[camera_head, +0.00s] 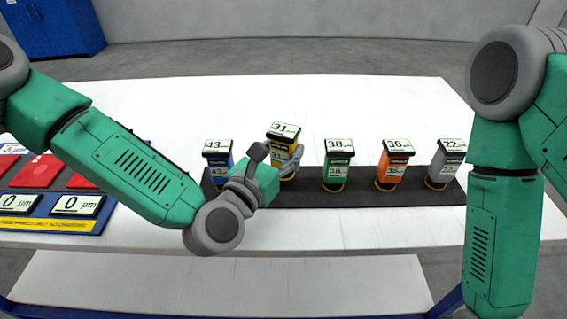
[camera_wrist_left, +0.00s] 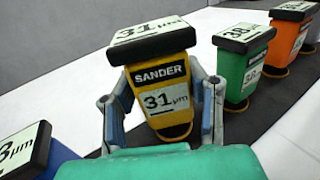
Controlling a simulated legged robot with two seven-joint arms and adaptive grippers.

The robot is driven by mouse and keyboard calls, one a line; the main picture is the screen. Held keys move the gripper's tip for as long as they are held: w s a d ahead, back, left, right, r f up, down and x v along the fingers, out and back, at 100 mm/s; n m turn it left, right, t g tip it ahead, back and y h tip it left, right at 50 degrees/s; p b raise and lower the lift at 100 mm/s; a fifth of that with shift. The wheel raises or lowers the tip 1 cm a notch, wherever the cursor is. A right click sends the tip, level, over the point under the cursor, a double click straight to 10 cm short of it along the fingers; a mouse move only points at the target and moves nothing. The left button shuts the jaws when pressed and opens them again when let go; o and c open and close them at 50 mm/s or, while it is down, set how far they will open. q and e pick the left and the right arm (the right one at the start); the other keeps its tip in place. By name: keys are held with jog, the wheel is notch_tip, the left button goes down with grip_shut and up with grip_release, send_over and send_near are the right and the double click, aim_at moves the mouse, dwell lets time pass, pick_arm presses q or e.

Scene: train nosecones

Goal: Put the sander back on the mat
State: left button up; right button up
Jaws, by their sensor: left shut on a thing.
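The yellow sander (camera_head: 284,141), labelled 31 µm, stands upright at the dark mat (camera_head: 310,196), between the blue and green sanders. My left gripper (camera_head: 287,165) is shut on its body from the front. In the left wrist view the yellow sander (camera_wrist_left: 163,88) sits between the two fingers (camera_wrist_left: 163,108), its base over the dark mat. Its top looks higher than its neighbours in the head view; I cannot tell whether its base touches the mat. My right arm shows at the right, but its gripper is out of view.
On the mat stand a blue sander (camera_head: 217,160), a green sander (camera_head: 337,166), an orange sander (camera_head: 394,164) and a grey sander (camera_head: 445,164). A blue board with red pads (camera_head: 38,171) lies at the left. The white table (camera_head: 330,97) is clear behind the mat.

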aim_at(276, 164)
pick_arm(q)
jog(key=f, duration=0.1)
jog(key=a+f, duration=0.1)
jog(key=f, duration=0.1)
jog(key=shift+a+f, duration=0.15)
jog(key=shift+a, duration=0.2)
jog(key=shift+d+f+b, duration=0.2)
jog(key=shift+d+b, duration=0.1)
jog(key=shift+d, duration=0.05)
jog(key=o, duration=1.1)
jog(key=shift+d, duration=0.3)
jog(key=shift+s+a+r, duration=0.15)
jog(key=shift+s+a, duration=0.05)
jog(key=shift+a, duration=0.3)
jog(key=v, duration=1)
jog(key=shift+s, duration=0.25)
jog(key=shift+s+a, duration=0.35)
jog(key=shift+s, duration=0.1)
pick_arm(e)
jog(key=shift+a+f, duration=0.2)
jog(key=shift+a, duration=0.25)
jog(key=shift+s, duration=0.1)
